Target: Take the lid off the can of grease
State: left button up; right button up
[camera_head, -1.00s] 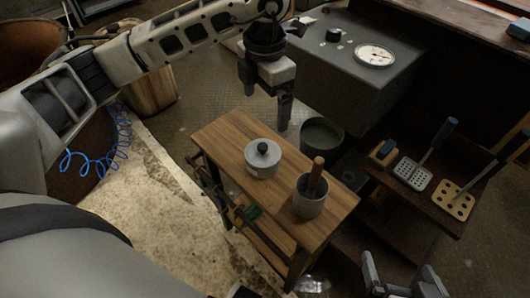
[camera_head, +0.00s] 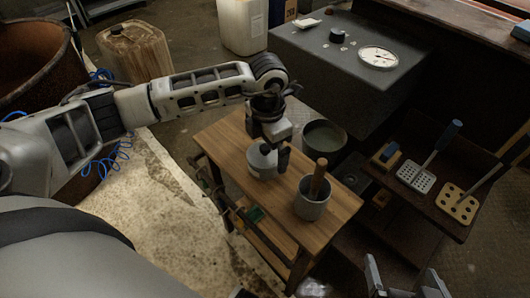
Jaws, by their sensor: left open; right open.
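The grey can of grease (camera_head: 259,170) stands upright on the wooden bench top, left of its middle. My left gripper (camera_head: 268,165) is open and points down at the can, with one finger showing at the can's right side. My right gripper (camera_head: 405,285) is open and empty at the bottom edge, right of the bench, and is partly cut off.
A grey pot (camera_head: 310,206) with a wooden handle (camera_head: 318,176) stands on the bench (camera_head: 230,150), right of the can. A dark bucket (camera_head: 325,136) stands behind the bench. A shelf with perforated paddles (camera_head: 416,177) is at right. A grey box with a dial (camera_head: 378,58) is behind.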

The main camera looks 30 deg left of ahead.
pick_arm(q)
jog(key=c, duration=1)
